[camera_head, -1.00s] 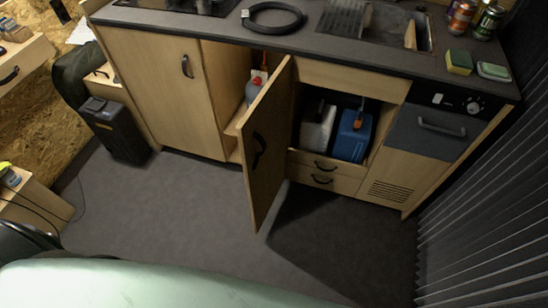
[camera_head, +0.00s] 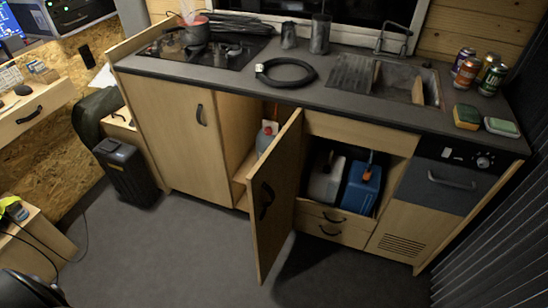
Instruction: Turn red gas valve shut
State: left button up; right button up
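A grey gas bottle (camera_head: 264,140) stands inside the cupboard behind the open door. Small red parts (camera_head: 270,127) show at its top, and a red strip rises above it. These are too small to tell whether one is the red valve or how it is turned. The wooden cupboard door (camera_head: 272,200) stands open and hides the bottle's right side and lower part. Neither of my grippers is in view.
A white canister (camera_head: 326,180) and a blue canister (camera_head: 361,188) stand in the open compartment right of the door. The dark counter (camera_head: 330,95) carries a black hose coil (camera_head: 285,72). Grey floor (camera_head: 190,245) is clear before the cabinets.

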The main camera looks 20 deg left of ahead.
aim_at(268, 131)
jog(key=i+j, duration=0.15)
jog(key=j, duration=0.2)
jog(key=i+j, duration=0.2)
jog(key=j, duration=0.15)
jog(key=i+j, duration=0.15)
jog(key=j, duration=0.2)
jog(key=i+j, duration=0.2)
jog(key=j, duration=0.15)
jog(key=i+j+z, duration=0.1)
jog(key=j, duration=0.25)
jog(key=i+j, duration=0.4)
jog(key=j, duration=0.3)
jog(key=i+j, duration=0.15)
jog(key=j, duration=0.2)
